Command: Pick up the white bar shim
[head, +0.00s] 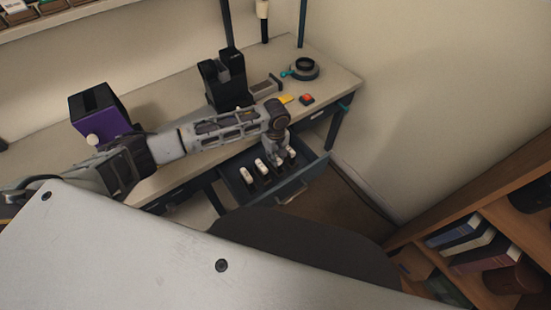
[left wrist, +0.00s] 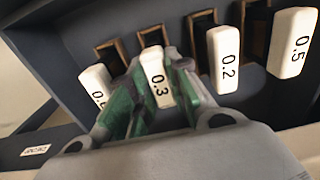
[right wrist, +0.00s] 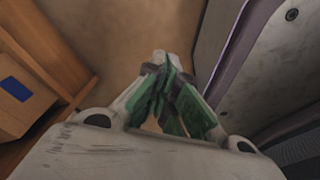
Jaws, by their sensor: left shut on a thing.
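Several white bar shims stand in a row in the open drawer (head: 237,187). In the left wrist view the bar marked 0.3 (left wrist: 157,77) is between the green-padded fingers of my left gripper (left wrist: 156,88), which is shut on it. The bar still stands in its slot row. Beside it are a bar partly hidden by a finger (left wrist: 95,84), the 0.2 bar (left wrist: 224,58) and the 0.5 bar (left wrist: 292,43). My left gripper (head: 281,150) reaches down into the drawer in the head view. My right gripper (right wrist: 166,66) is shut and empty, its fingertips together.
The desk (head: 335,82) above the drawer holds a purple box (head: 98,112), a black holder (head: 225,84), a round lens part (head: 304,69) and a red-topped block (head: 307,98). A bookshelf (head: 480,215) stands at right. Floor shows below my right gripper.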

